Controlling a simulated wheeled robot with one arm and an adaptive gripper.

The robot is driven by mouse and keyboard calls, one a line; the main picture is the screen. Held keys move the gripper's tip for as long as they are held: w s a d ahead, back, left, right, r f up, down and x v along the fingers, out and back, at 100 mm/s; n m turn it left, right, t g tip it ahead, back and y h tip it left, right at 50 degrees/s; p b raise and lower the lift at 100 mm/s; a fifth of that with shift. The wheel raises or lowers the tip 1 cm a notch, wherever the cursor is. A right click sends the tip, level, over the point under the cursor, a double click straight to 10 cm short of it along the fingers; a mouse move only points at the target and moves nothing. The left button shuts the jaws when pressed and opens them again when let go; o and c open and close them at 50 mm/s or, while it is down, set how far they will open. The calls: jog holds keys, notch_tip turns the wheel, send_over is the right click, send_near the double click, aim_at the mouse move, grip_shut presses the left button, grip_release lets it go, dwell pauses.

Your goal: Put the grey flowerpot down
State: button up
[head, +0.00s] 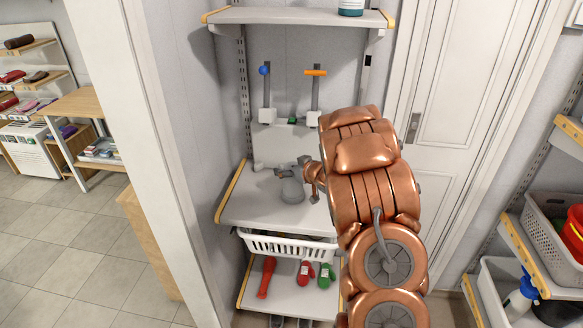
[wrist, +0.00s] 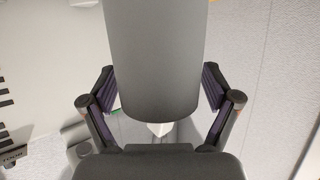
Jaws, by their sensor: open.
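The grey flowerpot (head: 291,191) stands on the white middle shelf (head: 245,208) in the head view. In the wrist view the grey flowerpot (wrist: 155,50) fills the upper middle, between the two fingers. My gripper (head: 287,170) is at the top of the pot in the head view. In the wrist view my gripper (wrist: 156,86) is open, with a finger on each side of the pot. The fingers look spread and not closed on it, though a light touch cannot be ruled out. The pot's base against the shelf is small and hard to see.
A white basket (head: 285,246) hangs below the shelf, above red and green items (head: 306,272). A blue-knobbed lever (head: 265,85) and an orange-handled one (head: 315,85) stand behind. The front left shelf is clear.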

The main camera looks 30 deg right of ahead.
jog(key=b+v, duration=0.2)
jog(key=v, duration=1)
jog(key=shift+w, duration=0.1)
